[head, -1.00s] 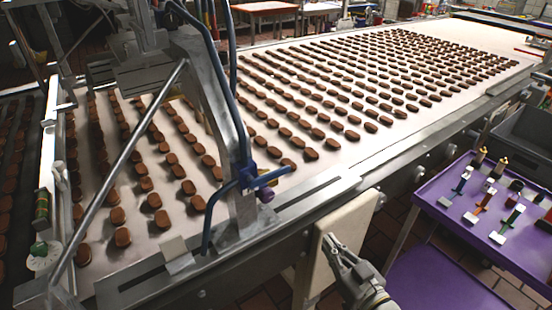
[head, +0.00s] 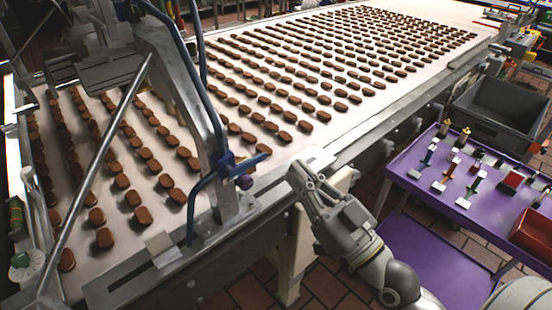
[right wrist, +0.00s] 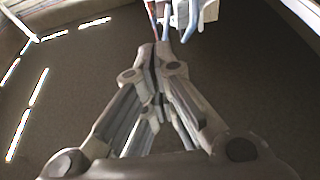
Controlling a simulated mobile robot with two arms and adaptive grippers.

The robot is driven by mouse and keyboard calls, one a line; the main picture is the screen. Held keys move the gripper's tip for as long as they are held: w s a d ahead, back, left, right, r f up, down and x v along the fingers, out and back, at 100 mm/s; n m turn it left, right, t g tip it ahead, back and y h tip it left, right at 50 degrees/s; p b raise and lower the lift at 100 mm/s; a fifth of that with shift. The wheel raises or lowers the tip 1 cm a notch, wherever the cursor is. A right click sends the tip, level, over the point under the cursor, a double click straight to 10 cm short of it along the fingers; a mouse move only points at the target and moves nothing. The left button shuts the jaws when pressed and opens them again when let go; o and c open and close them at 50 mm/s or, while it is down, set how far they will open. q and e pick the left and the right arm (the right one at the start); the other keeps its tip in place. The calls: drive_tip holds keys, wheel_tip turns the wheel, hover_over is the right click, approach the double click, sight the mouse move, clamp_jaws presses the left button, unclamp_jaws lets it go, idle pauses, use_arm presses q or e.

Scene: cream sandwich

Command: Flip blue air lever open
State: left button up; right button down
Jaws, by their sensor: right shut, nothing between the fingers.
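The blue air lever (head: 253,161) sits on a blue valve fitting on the upright metal bracket at the conveyor's near side. Its handle points right and slightly up in the head view, above a small purple knob (head: 244,182). My right gripper (head: 294,172) is shut and empty, to the right of the lever and a little lower in the picture, apart from it. In the right wrist view the right gripper's fingertips (right wrist: 154,50) are together, with blurred blue and pale parts just beyond them. My left gripper is not in view.
The conveyor (head: 290,150) carries many rows of brown biscuits. A slanted metal rod and the bracket (head: 185,85) stand left of the lever. A purple cart (head: 405,170) with small tools and a grey crate (head: 495,115) stand at the right.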

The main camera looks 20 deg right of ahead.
wheel_tip(320, 180, up, 4)
drive_tip(key=p, duration=0.5)
hover_over(266, 157)
drive_tip(key=s, duration=0.3)
drive_tip(key=f, duration=0.3)
drive_tip(key=f+b, duration=0.1)
drive_tip(key=shift+a+f, duration=0.4)
drive_tip(key=shift+a, duration=0.1)
drive_tip(key=shift+f+m+h, duration=0.25)
drive_tip(key=shift+m+h, duration=0.05)
drive_tip(key=shift+m, duration=0.2)
